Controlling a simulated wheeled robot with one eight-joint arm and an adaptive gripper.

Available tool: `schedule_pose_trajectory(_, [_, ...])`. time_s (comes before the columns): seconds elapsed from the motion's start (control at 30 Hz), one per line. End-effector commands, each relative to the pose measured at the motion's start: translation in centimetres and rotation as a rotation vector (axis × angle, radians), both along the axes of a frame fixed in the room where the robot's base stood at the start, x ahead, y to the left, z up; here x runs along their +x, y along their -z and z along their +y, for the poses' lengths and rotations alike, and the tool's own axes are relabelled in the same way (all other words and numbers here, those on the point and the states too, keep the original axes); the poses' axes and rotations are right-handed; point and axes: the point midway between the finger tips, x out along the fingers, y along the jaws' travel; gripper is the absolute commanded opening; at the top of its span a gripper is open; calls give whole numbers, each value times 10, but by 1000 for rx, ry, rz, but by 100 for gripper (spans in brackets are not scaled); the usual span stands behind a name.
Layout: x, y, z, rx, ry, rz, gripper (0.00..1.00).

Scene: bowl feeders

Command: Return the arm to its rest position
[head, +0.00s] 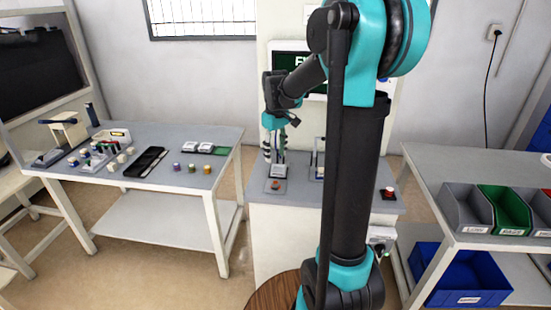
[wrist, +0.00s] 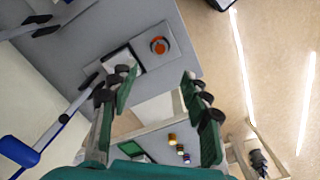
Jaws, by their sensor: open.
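My arm rises in the middle of the head view and bends left over a grey-topped machine stand (head: 300,195). My gripper (head: 278,148) points down above the left part of this stand. In the wrist view my gripper (wrist: 158,85) has its two green-padded fingers wide apart, with nothing between them. An orange-red button on a grey plate (wrist: 159,46) lies on the stand beyond the fingertips; it also shows in the head view (head: 276,186). Part of the stand is hidden behind my arm.
A grey table (head: 222,143) at left holds a black tray (head: 146,161), several small coloured cylinders and white fixtures. A right table carries grey and green bins (head: 503,207), with a blue crate (head: 468,275) below. Bare floor lies between the left table and the stand.

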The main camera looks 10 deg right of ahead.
Motion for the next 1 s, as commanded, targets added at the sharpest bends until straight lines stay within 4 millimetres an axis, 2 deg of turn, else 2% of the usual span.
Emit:
schedule_pose_trajectory(0.3, [-2,0,0,0,4,-2,48])
schedule_pose_trajectory(0.43, [-20,7,-5,3,46,-29,48])
schedule_pose_trajectory(0.57, [-59,24,-14,13,141,-91,48])
schedule_pose_trajectory(0.9, [-180,88,-33,70,437,-282,48])
schedule_pose_trajectory(1.0, [-204,103,-35,88,498,-321,48])
